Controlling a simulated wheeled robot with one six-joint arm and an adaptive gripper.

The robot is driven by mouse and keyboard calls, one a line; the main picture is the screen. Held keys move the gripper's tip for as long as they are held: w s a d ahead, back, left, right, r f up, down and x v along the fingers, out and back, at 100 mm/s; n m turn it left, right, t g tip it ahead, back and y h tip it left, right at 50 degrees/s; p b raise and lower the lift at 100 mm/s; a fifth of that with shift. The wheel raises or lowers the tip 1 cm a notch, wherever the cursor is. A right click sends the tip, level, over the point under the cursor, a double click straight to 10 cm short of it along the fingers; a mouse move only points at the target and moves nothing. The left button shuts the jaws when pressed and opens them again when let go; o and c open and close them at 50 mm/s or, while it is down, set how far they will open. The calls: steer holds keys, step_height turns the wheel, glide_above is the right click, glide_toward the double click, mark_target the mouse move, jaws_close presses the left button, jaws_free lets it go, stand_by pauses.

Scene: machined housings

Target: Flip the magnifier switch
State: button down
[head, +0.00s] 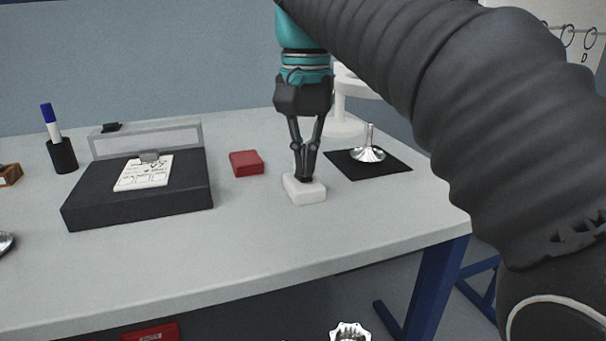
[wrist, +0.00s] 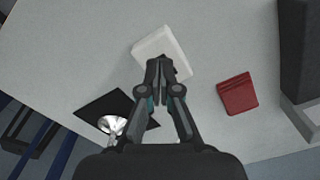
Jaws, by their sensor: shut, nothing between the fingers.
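A small white box (head: 304,190), which looks like the switch housing, sits on the grey table; it also shows in the wrist view (wrist: 155,42). My gripper (head: 304,178) points down at the box, its fingers shut and empty. In the wrist view the fingertips (wrist: 159,64) overlap the box's near edge, beside a small dark part that they partly hide. I cannot tell whether they touch it. A white round-based stand (head: 345,125), perhaps the magnifier, is behind my gripper and partly hidden by my arm.
A red block (head: 246,163) lies left of the white box. A black mat (head: 395,167) with a shiny metal funnel-shaped part (head: 369,153) lies to the right. A dark case (head: 190,190) with a paper card stands further left.

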steer(key=shift+f+b, duration=0.3)
steer(key=shift+f, duration=0.2)
stand_by(0.3)
step_height(320, 180, up, 5)
steer(key=p, duration=0.4)
steer(key=shift+p, duration=0.3)
steer(key=shift+r, duration=1.05)
